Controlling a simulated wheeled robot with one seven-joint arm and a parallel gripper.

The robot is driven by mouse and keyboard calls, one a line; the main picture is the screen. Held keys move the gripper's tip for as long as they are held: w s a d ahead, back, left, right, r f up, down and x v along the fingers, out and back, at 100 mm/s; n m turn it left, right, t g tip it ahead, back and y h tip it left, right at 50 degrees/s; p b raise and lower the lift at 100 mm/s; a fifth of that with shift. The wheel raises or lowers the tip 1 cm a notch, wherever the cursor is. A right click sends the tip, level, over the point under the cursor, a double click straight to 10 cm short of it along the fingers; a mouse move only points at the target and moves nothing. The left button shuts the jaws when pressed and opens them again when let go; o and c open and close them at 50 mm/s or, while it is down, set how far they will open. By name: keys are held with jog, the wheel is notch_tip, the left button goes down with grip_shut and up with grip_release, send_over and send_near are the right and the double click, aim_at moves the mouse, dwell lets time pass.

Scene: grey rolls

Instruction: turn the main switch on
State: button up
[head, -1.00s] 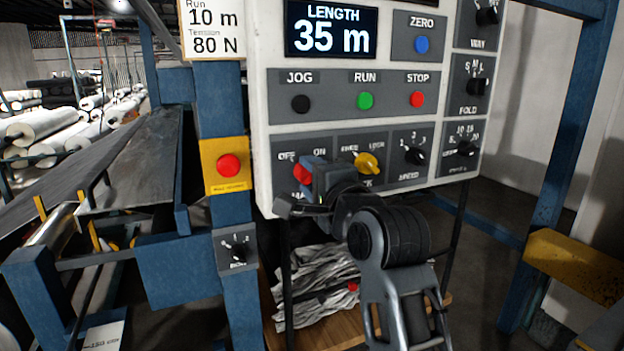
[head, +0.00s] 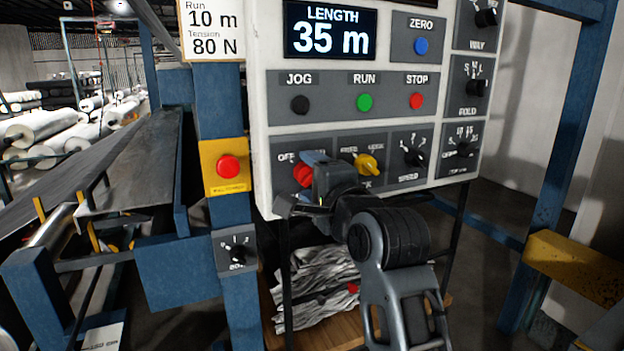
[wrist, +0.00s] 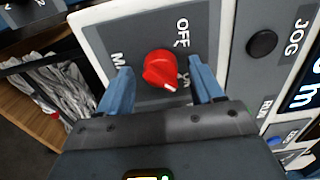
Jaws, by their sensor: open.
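The main switch is a red round knob (wrist: 160,70) on a grey plate marked OFF and ON. In the wrist view its white pointer mark points to the lower right, toward the ON label. The knob is partly visible in the head view (head: 303,176), left of my gripper (head: 317,178), which hides the ON label there. In the wrist view my gripper (wrist: 160,66) is open, with one blue finger on each side of the knob. Gaps show between the fingers and the knob.
A yellow knob (head: 367,165) sits close to the right of my gripper. JOG (head: 299,105), RUN (head: 364,102) and STOP (head: 416,100) buttons are above. A red button on a yellow plate (head: 228,167) is on the blue post at left.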

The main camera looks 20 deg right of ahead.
jog(key=s+b, duration=0.1)
jog(key=s, duration=0.6)
jog(key=shift+s, duration=0.4)
jog(key=s+d+f+n+g, duration=0.1)
jog(key=s+d+f+n, duration=0.2)
jog(key=s+f+n, duration=1.2)
jog(key=s+a+f+n+g, duration=0.1)
jog(key=s+f, duration=0.3)
jog(key=s, duration=0.9)
jog(key=s+a+f+n+g, duration=0.1)
jog(key=s+a+f+n, duration=0.1)
jog(key=s, duration=1.2)
jog(key=shift+f, duration=0.9)
